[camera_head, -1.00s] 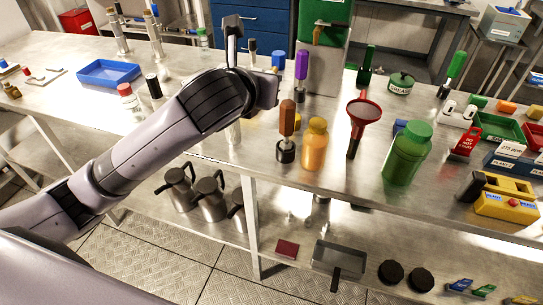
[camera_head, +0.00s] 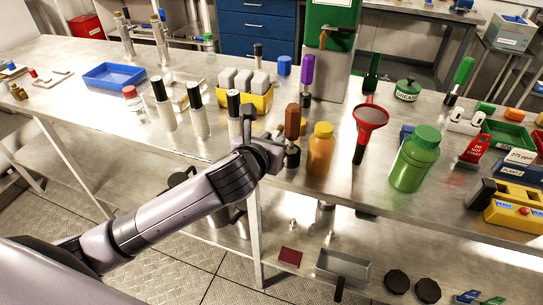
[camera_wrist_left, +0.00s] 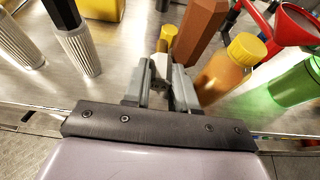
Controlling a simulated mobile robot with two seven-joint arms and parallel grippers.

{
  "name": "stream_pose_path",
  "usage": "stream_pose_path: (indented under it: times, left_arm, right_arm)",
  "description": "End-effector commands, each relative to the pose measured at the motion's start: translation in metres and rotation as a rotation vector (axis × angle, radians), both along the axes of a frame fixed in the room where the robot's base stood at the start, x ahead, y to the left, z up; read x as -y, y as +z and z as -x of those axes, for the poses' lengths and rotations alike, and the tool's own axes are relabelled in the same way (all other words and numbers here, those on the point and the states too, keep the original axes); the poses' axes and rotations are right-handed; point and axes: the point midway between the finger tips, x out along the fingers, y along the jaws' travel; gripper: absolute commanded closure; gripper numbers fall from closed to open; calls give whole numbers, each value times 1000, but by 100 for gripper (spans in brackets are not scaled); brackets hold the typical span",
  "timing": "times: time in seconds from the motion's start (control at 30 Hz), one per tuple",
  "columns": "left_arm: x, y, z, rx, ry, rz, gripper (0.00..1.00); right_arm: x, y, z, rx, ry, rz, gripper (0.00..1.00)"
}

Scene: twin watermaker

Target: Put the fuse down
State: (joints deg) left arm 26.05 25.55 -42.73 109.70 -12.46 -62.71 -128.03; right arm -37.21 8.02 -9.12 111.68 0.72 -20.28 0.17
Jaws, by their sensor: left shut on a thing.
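My left gripper (camera_head: 276,136) is low over the near edge of the bench, just left of the brown-handled tool (camera_head: 292,122). In the left wrist view, its two grey fingers (camera_wrist_left: 164,80) are shut on a small pale piece, which I take to be the fuse (camera_wrist_left: 160,66). Most of the fuse is hidden between the fingers, and I cannot make it out in the head view. I cannot tell whether it touches the bench top (camera_head: 330,195). My right gripper is not in view.
Several black-topped pale cylinders (camera_head: 199,115) stand left of the gripper. A yellow holder (camera_head: 258,102) with grey blocks is behind. An orange bottle (camera_head: 320,150), red funnel (camera_head: 370,118) and green bottle (camera_head: 414,160) stand to the right. The bench front edge is close below.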

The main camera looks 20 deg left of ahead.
Motion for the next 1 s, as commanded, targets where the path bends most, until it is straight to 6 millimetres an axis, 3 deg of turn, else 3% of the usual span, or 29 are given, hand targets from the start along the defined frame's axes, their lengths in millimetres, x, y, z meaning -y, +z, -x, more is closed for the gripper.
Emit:
stream_pose_path:
  times: [0.23, 0.8, 0.83, 0.9, 1.0]
  left_arm:
    - [0, -37, 1, -4, 0, 1, 100]
    - [0, -47, 0, -2, 0, 0, 100]
    - [0, -48, 0, -2, 0, 0, 70]
    - [0, -48, 0, -1, 0, 0, 48]
    - [0, -48, 0, -2, 0, 0, 48]
  right_arm:
    - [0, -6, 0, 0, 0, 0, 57]
    - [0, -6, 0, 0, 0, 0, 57]
    - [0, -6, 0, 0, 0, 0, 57]
    - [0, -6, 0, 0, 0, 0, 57]
    - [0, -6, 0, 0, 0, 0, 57]
